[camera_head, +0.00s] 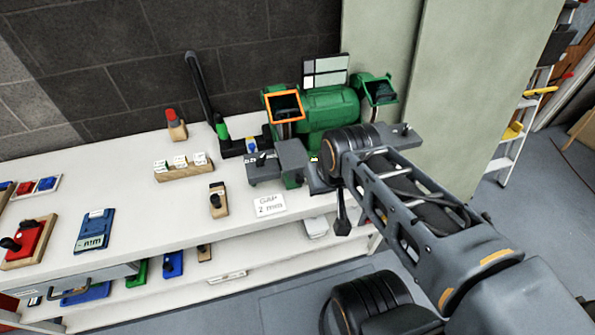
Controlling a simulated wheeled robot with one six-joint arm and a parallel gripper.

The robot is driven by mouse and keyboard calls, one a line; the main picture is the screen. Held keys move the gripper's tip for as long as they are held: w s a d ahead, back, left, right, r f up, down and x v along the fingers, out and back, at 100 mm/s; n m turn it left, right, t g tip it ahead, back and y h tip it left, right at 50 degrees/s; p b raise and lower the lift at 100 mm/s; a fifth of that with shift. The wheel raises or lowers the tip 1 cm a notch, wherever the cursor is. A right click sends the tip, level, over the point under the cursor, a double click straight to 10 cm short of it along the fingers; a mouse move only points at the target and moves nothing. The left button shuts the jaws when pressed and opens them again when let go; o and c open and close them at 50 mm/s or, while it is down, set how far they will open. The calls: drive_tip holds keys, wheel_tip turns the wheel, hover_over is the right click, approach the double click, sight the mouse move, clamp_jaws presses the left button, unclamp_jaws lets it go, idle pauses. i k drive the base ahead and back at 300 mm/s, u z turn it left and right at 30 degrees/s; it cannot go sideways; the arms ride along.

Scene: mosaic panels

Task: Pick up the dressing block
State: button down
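No label marks the dressing block, so I cannot tell for sure which thing it is. One candidate is a small light-wood block with a dark knob (218,199), standing on the white bench top left of the "GAP 2 mm" card. Another is a wooden block with a red-topped knob (176,126) farther back. My arm reaches in from the lower right, its dark joint in front of the green bench grinder (330,108). A dark part below that joint, at the bench's front edge, may belong to my gripper. The fingers cannot be made out.
The white bench (130,160) has a lower shelf with several small items. A wooden strip with white tags (184,171) stands mid-bench. The "GAP 2 mm" card (270,205) lies near the front edge.

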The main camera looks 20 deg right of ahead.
sight(217, 195)
drive_tip(key=z, duration=2.9)
drive_tip(key=k, duration=2.2)
drive_tip(key=u, duration=2.05)
drive_tip(key=i, duration=0.5)
drive_tip(key=u, duration=0.05)
